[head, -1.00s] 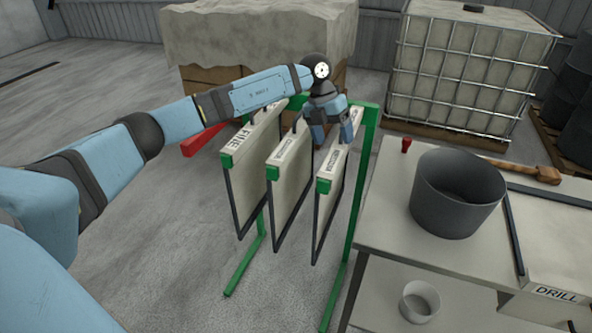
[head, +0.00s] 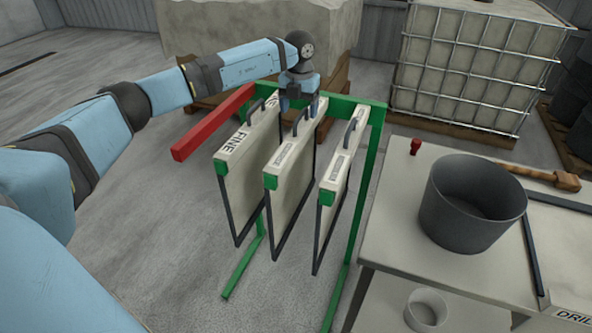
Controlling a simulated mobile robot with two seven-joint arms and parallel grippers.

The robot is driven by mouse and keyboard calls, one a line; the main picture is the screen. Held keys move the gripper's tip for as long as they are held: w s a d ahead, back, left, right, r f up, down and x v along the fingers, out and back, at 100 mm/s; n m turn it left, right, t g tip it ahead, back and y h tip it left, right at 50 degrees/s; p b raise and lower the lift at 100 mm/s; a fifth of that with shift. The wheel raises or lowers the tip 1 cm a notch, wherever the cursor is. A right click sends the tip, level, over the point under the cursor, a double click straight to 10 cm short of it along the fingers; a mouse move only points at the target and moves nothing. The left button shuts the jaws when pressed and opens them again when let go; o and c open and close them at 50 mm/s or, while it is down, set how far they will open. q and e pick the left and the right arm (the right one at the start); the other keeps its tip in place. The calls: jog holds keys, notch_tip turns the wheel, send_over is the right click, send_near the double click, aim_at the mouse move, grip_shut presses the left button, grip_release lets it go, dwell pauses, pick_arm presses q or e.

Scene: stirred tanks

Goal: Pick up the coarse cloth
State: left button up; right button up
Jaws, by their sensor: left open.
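Three framed cloth panels hang side by side on a green rack (head: 372,150). The left panel (head: 248,178) reads FINE. The labels of the middle panel (head: 290,195) and the right panel (head: 335,205) are too small to read, so I cannot tell which is the coarse cloth. Each has a dark handle on its top edge. My left gripper (head: 298,107) points down, open, over the middle panel's handle (head: 300,122); I cannot tell whether they touch. The right panel's handle (head: 350,132) is clear. My right gripper is not in view.
A red bar (head: 213,123) sticks out left of the rack. A bench (head: 400,215) at right holds a grey bucket (head: 472,205), a small red item (head: 415,146) and a wooden-handled tool (head: 540,176). A caged tank (head: 475,70) stands behind. Floor at left is clear.

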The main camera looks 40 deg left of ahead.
aim_at(301, 128)
pick_arm(q)
jog(key=shift+w+f, duration=0.1)
jog(key=shift+f, duration=0.65)
jog(key=f, duration=0.4)
jog(key=shift+w+d+f+p, duration=0.1)
jog(key=shift+w+f+p, duration=0.15)
jog(key=shift+p, duration=0.1)
jog(key=shift+r, duration=0.1)
grip_shut()
